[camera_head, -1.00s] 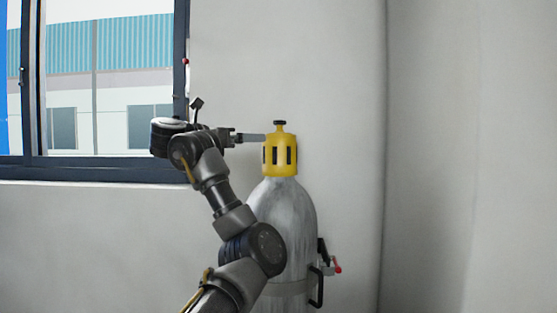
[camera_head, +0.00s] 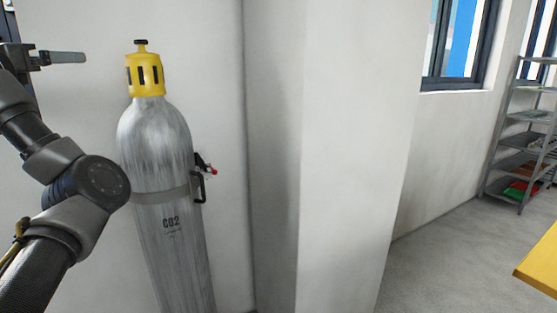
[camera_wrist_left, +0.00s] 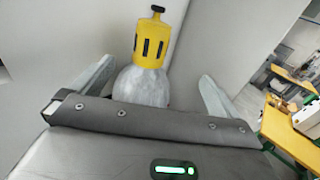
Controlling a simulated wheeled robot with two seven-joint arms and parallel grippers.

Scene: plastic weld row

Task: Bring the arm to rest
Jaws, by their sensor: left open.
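My left gripper (camera_head: 66,57) is at the upper left of the head view, left of the gas cylinder's yellow cap and apart from it. In the left wrist view its two fingers (camera_wrist_left: 150,88) are spread wide with nothing held between them. The grey cylinder (camera_head: 165,215), marked CO2, stands upright against the wall. Its yellow cap (camera_head: 145,75) has a black knob on top. The cap (camera_wrist_left: 153,45) and the cylinder's shoulder (camera_wrist_left: 143,86) show beyond the fingers in the left wrist view. My right gripper is in neither view.
A strap with a black handle (camera_head: 199,185) goes round the cylinder. A wall column (camera_head: 330,160) stands to its right. A metal shelf rack (camera_head: 522,140) is at the far right, and a yellow table edge (camera_head: 540,262) is at the lower right. Grey floor between is clear.

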